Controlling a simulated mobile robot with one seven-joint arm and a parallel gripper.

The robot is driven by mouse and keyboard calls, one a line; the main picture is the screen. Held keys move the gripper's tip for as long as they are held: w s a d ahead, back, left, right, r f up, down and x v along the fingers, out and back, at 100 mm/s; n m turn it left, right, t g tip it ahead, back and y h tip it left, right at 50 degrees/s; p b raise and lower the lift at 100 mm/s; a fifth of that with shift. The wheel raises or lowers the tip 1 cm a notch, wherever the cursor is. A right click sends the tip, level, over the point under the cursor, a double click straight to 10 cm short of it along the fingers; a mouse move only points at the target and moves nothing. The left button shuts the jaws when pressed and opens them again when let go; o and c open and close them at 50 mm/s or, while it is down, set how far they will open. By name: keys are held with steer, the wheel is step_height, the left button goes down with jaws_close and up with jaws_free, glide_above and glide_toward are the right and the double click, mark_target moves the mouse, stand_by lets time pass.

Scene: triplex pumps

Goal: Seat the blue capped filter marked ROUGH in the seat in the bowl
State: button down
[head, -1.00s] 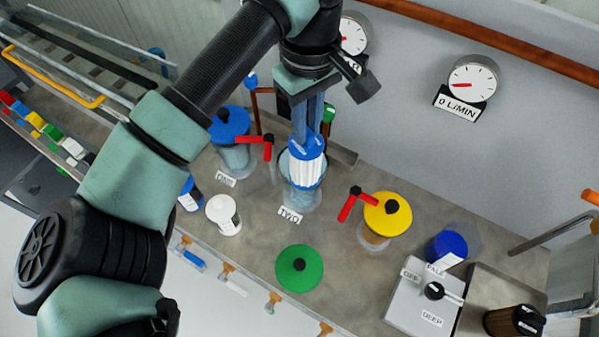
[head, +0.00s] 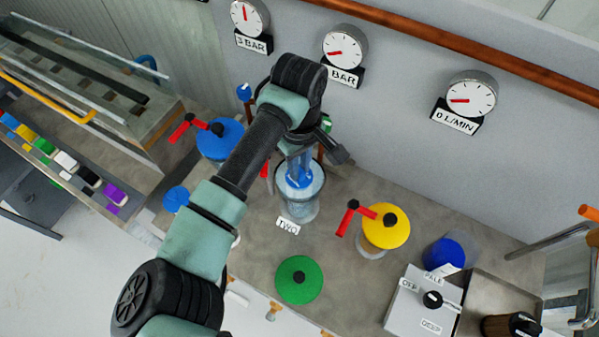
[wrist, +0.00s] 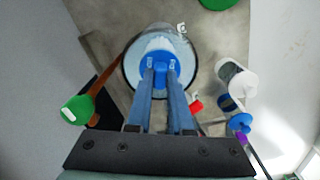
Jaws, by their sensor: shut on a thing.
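The blue capped filter (head: 300,181) is down inside the clear bowl (head: 301,209) labelled TWO. Its blue cap sits within the bowl's mouth, and its white body is mostly hidden. I cannot read its marking. My gripper (head: 299,172) reaches down into the bowl and is shut on the cap. In the wrist view, the gripper (wrist: 160,78) has a finger on each side of the blue cap (wrist: 159,66), with the bowl's rim (wrist: 126,68) around them. The seat at the bowl's bottom is hidden, so I cannot tell whether the filter touches it.
A green lid (head: 299,280) lies on the bench in front of the bowl. A yellow-lidded bowl (head: 386,226) with a red-handled valve (head: 348,216) stands to the right. A blue-lidded bowl (head: 219,139) stands at the left. Gauges (head: 346,47) hang on the wall behind.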

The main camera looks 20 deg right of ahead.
steer(key=shift+f, duration=2.2)
steer(key=shift+f, duration=0.15)
steer(key=c, duration=0.8)
jaws_free()
step_height(320, 180, up, 12)
steer(key=shift+r+b, duration=0.2)
steer(key=shift+b, duration=0.4)
steer(key=shift+d, duration=0.1)
